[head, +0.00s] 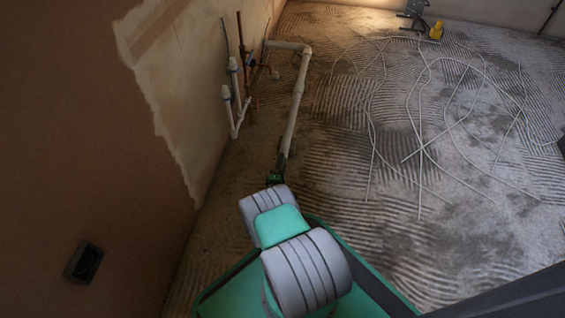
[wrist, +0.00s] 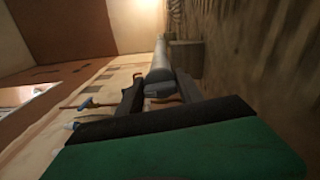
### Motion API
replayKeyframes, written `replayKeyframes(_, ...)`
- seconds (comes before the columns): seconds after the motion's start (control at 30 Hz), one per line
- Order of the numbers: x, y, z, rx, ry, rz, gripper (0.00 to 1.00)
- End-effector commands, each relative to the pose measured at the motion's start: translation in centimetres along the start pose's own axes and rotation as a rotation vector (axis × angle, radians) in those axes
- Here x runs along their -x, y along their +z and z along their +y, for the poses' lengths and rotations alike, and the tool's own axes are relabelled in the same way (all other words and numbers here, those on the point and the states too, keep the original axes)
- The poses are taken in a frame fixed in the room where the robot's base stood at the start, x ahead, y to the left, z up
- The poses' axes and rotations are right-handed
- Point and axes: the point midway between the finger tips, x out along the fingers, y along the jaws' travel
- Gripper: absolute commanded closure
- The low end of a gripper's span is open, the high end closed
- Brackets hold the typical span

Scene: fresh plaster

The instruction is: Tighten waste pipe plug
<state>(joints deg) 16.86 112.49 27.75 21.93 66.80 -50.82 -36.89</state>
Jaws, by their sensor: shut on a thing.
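A long white waste pipe (head: 294,110) runs from an elbow near the wall along the floor toward me. My gripper (head: 281,160) is at its near end, with my arm reaching down from the bottom of the head view. In the wrist view the pipe (wrist: 161,66) runs away from between the two dark fingers of my gripper (wrist: 160,88). The fingers are shut on the grey waste pipe plug (wrist: 159,90) at the pipe's end. The plug is mostly hidden by the fingers, and in the head view it cannot be made out.
White capped pipes (head: 231,100) and copper pipes (head: 243,60) stand by the wall, left of the waste pipe. A dark socket box (head: 83,262) is on the left wall. Pale cables (head: 425,120) loop over the ridged floor at right.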

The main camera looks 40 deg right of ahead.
Motion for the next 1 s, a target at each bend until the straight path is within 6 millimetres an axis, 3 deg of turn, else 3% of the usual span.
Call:
replayKeyframes(0.3,-0.09,-0.12,0.15,-0.131,0.004,0.001,0.97)
replayKeyframes(0.83,-0.05,-0.1,0.07,-0.157,0.003,0.001,0.97)
replayKeyframes(0.87,-0.05,-0.1,0.07,-0.157,0.002,0.001,0.56)
replayKeyframes(1.0,-0.03,-0.07,0.03,-0.156,0.002,0.001,0.44)
